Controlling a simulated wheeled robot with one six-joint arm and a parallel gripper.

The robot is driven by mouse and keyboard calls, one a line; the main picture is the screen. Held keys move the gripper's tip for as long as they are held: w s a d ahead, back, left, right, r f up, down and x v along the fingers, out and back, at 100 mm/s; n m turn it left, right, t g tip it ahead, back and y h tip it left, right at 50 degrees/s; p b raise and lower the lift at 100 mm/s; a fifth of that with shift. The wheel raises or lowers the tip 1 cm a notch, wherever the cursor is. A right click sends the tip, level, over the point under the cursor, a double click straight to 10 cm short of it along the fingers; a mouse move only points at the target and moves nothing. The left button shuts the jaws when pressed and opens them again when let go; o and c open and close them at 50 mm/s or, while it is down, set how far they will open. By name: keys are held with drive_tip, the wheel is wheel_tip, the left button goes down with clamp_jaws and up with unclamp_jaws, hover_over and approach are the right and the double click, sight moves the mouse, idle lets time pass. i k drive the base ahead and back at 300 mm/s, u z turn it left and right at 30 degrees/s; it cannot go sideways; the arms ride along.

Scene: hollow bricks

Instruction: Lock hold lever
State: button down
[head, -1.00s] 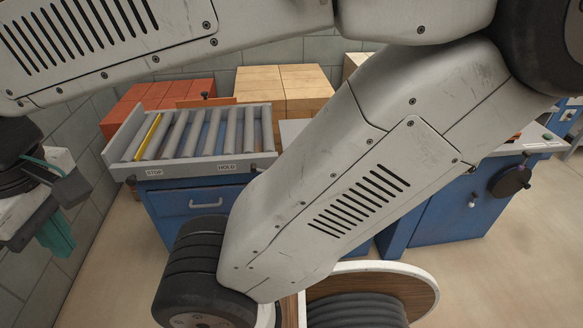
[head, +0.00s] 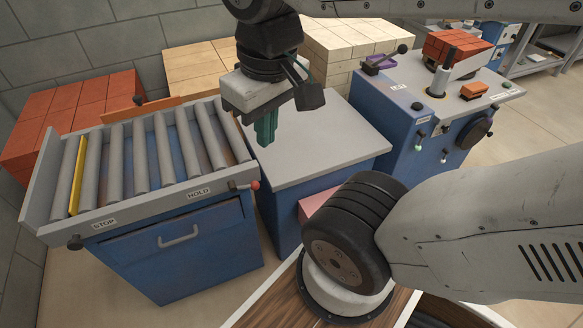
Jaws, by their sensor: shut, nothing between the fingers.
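The hold lever (head: 244,186) sticks out from the front right corner of the roller conveyor, beside the HOLD label (head: 198,194). It is short and dark with a red knob at its right end. My gripper (head: 266,138) has teal fingers pointing down. It appears over the grey tabletop, above and slightly right of the lever in the picture, and apart from it. The fingers are shut together with nothing between them. Whether the lever is locked cannot be told from this view.
The roller conveyor (head: 38,205) has a yellow bar at its left, a STOP label and a black knob (head: 75,243). Red and tan brick stacks stand behind. A blue machine (head: 395,120) with levers stands right. The grey tabletop (head: 320,145) between is mostly clear.

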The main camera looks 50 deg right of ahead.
sight(254, 185)
drive_tip(key=z, duration=0.3)
drive_tip(key=i, duration=0.5)
drive_tip(key=z, duration=1.85)
drive_tip(key=k, duration=1.45)
drive_tip(key=u, duration=1.3)
drive_tip(key=i, duration=0.5)
